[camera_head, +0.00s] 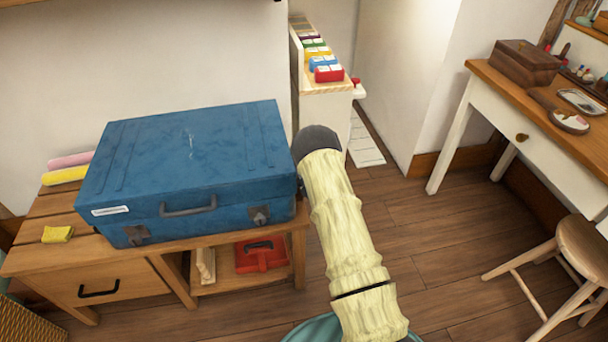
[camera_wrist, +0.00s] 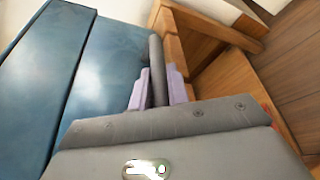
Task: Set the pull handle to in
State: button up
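A blue case (camera_head: 190,150) lies flat on a wooden bench, its front carrying a grey handle (camera_head: 188,207) and two latches. In the wrist view the case (camera_wrist: 85,70) fills the left. A grey bar, which looks like the pull handle (camera_wrist: 156,55), stands along the case's side. My gripper (camera_wrist: 158,88) has its lilac fingers on both sides of this bar, seemingly touching it. How far the bar stands out from the case is hard to tell.
The wooden bench (camera_head: 225,240) has a drawer and an open shelf holding a red item (camera_head: 262,254). A yellow sponge (camera_head: 57,234) lies left of the case. A white table (camera_head: 470,125) and a stool (camera_head: 582,245) stand right, with clear floor between.

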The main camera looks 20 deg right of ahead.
jog(key=o, duration=0.4)
jog(key=shift+a, duration=0.2)
jog(key=shift+c, duration=0.2)
jog(key=shift+o, duration=0.2)
jog(key=shift+d, duration=0.1)
jog(key=p+v, duration=0.3)
jog(key=v, duration=1.4)
jog(key=shift+d, duration=0.1)
